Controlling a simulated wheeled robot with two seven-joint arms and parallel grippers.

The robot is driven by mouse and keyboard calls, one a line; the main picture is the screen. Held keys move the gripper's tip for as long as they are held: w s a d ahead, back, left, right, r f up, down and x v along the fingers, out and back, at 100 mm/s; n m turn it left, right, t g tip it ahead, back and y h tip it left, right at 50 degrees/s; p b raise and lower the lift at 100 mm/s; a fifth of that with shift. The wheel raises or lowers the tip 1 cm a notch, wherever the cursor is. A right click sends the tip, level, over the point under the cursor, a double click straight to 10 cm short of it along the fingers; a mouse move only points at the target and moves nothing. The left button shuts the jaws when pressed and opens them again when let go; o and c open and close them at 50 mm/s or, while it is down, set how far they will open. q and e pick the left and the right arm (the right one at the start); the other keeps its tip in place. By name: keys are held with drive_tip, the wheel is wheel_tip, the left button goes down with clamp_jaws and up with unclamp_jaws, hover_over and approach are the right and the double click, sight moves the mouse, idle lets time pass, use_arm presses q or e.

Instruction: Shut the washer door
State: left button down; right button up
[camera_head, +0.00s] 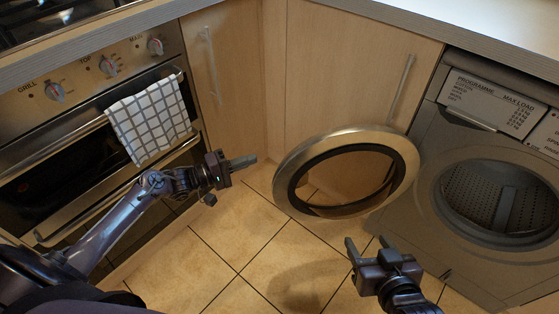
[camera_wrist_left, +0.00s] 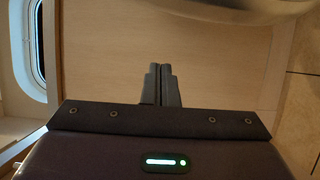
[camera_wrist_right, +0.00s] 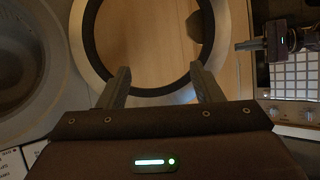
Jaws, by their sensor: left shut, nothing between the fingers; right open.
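The washer (camera_head: 470,165) stands at the right with its drum opening (camera_head: 500,195) uncovered. Its round door (camera_head: 405,150), a metallic ring with a dark inner rim and a see-through middle, stands wide open to the left of the machine. My left gripper (camera_head: 250,162) is shut and empty, just left of the door ring and apart from it. The door's edge shows at the top right of the left wrist view (camera_wrist_left: 220,8). My right gripper (camera_head: 369,247) is open and empty, below and in front of the door. In the right wrist view the door ring (camera_wrist_right: 84,58) shows beyond its fingers.
An oven (camera_head: 60,130) with a checked towel (camera_head: 150,118) on its handle is at the left. Wooden cupboards (camera_head: 335,75) with bar handles stand behind the door, under a grey worktop (camera_head: 480,25). The tiled floor (camera_head: 240,240) in the middle is clear.

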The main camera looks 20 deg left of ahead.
use_arm(q)
drive_tip(key=w+d+b, duration=0.2)
drive_tip(key=d, duration=0.6)
drive_tip(key=shift+w, duration=0.35)
use_arm(e)
drive_tip(key=w+r+t+y, duration=0.3)
drive_tip(key=r+t, duration=0.6)
drive_tip(key=r, duration=1)
drive_tip(key=shift+d+r+t+y, duration=0.2)
drive_tip(key=shift+d+t+y, duration=0.1)
drive_tip(key=shift+t, duration=0.1)
drive_tip(key=shift+w, duration=0.1)
